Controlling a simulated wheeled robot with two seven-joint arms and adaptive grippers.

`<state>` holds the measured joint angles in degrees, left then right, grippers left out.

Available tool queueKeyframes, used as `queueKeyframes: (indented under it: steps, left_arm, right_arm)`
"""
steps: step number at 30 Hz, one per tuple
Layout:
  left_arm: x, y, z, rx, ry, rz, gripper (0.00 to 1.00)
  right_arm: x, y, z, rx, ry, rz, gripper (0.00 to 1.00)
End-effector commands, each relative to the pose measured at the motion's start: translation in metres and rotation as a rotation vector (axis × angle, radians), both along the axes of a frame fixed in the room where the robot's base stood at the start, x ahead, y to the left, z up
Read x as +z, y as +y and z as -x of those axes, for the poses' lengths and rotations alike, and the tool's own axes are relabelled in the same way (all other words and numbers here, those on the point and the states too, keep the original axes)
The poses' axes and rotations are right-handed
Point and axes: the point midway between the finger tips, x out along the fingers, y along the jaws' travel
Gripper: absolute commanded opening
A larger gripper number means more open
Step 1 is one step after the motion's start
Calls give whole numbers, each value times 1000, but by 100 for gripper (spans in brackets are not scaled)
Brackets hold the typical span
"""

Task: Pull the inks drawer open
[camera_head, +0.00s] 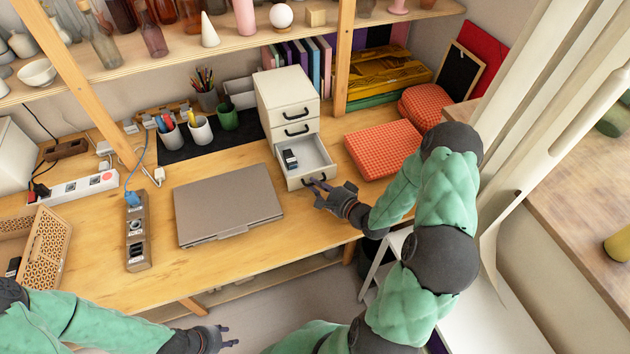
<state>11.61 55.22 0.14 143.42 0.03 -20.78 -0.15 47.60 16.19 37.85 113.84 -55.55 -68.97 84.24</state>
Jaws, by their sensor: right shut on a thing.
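A white cabinet (283,90) with three drawers stands on the wooden desk. Its upper two drawers are closed. The bottom drawer (318,158) is pulled out, and a small dark-and-white item (290,159) lies inside it. No label is readable, so I cannot tell by name which drawer is for inks. My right gripper (317,188) is at the bottom drawer's front and is shut on its dark handle, which the fingers partly hide. My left gripper (226,338) is low in front of the desk, away from the cabinet, with its fingers apart and nothing between them.
A closed grey laptop (228,203) lies left of the open drawer. Red checked boxes (383,148) sit to its right. Pen cups (200,130) stand on a dark mat (180,147) left of the cabinet. A shelf post (343,60) rises close behind the cabinet.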

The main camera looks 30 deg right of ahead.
Motion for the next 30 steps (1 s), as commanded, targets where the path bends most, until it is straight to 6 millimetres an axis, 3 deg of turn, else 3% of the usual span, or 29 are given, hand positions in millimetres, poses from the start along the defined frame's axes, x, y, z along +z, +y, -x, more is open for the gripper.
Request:
queueKeyframes:
  steps: [8,9,11,23,30]
  left_arm:
    - [0,0,0,0,0,0,40]
    - [0,0,0,0,0,0,40]
    - [0,0,0,0,0,0,40]
    - [0,0,0,0,0,0,40]
    - [0,0,0,0,0,0,40]
  right_arm:
    - [-3,3,3,2,10,-7,0]
    - [-3,3,3,2,10,-8,27]
    - [-3,3,3,2,10,-7,41]
    - [-1,0,6,-1,7,-4,41]
    - [6,-7,40,-7,8,-4,41]
